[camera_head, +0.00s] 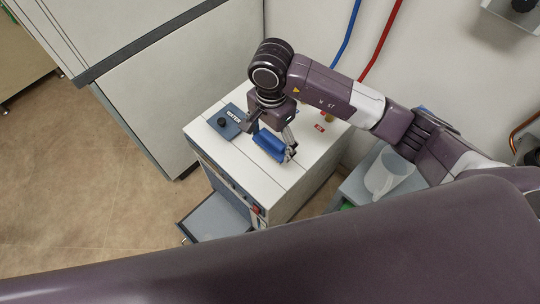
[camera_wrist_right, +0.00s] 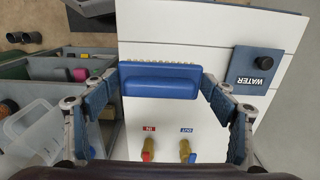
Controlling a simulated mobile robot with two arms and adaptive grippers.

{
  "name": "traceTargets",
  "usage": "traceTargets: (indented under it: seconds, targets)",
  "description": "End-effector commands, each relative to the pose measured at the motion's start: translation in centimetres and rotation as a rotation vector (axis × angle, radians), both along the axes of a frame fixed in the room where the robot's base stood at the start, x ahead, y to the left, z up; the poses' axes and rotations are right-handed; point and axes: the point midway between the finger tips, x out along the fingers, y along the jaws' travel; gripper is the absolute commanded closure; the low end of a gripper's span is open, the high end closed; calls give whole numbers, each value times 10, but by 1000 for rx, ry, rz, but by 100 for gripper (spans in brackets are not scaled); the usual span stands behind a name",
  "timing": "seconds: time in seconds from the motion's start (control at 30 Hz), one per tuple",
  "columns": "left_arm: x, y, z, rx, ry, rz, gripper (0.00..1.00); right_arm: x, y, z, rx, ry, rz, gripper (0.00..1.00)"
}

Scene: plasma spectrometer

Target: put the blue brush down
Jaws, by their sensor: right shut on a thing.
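The blue brush (camera_head: 268,144) is over the white top of the cabinet (camera_head: 290,178), near its front edge. In the right wrist view the brush (camera_wrist_right: 160,82) lies across the picture, with its pale bristles along the upper edge. My right gripper (camera_head: 271,143) is shut on the brush, with one finger at each end. I cannot tell whether the brush touches the cabinet top. My left gripper is not in view.
A blue WATER panel with a black knob (camera_head: 223,122) sits on the cabinet top beside the brush. Red and blue valves (camera_wrist_right: 187,150) stand on the other side. An open drawer (camera_head: 214,220) juts from the front. A clear jug (camera_head: 385,175) stands at right.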

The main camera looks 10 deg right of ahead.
Motion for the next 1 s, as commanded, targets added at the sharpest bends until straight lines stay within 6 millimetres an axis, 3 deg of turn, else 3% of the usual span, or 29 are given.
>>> traceTargets:
  seconds: [0.1, 0.2, 0.43, 0.63, 1.0]
  targets:
    - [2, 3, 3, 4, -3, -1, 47, -2, 1, -28, 1, 4, -1, 45]
    - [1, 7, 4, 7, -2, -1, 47, -1, 0, -44, 1, 3, 1, 45]
    - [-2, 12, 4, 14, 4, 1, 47, 0, 0, -60, 2, 1, 1, 45]
    - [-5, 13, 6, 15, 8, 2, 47, -1, 0, -90, 1, 3, 0, 45]
    - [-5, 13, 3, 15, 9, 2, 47, 0, 0, -99, 0, -2, 2, 45]
